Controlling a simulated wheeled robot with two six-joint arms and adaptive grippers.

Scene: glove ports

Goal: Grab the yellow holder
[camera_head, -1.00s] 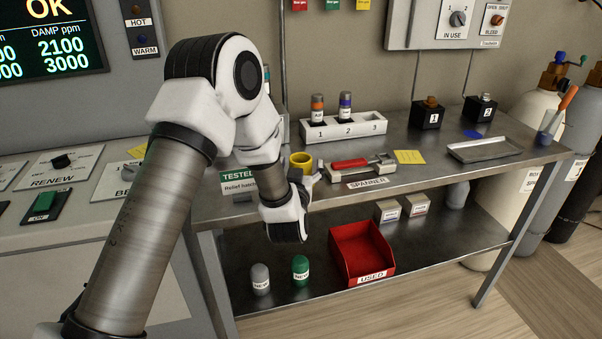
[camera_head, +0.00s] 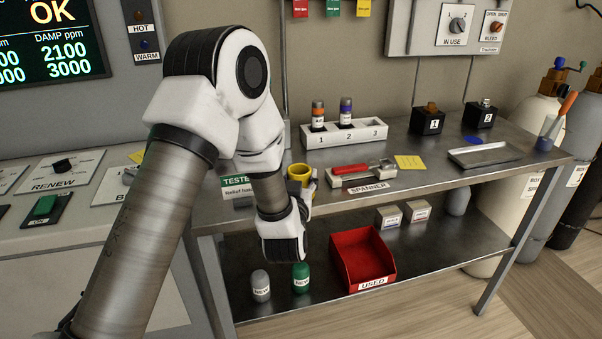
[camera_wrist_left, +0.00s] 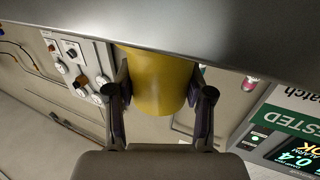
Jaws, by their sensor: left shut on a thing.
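The yellow holder (camera_head: 300,171) is a short round cup, open at the top, at the front left edge of the metal bench in the head view. My left gripper (camera_head: 305,186) reaches it from the front of the bench, mostly hidden behind my own wrist. In the left wrist view the yellow holder (camera_wrist_left: 156,82) sits between the two dark fingers of my left gripper (camera_wrist_left: 160,94), which is shut on it. A grey surface covers its upper part there. I cannot tell whether it touches the bench. My right gripper is not in view.
A white numbered rack (camera_head: 345,135) with two vials stands behind. A red-handled spanner (camera_head: 350,169) lies in a holder to the right, close by. A green-and-white TESTED label (camera_head: 237,183) is to the left. The shelf below carries a red USED bin (camera_head: 362,257).

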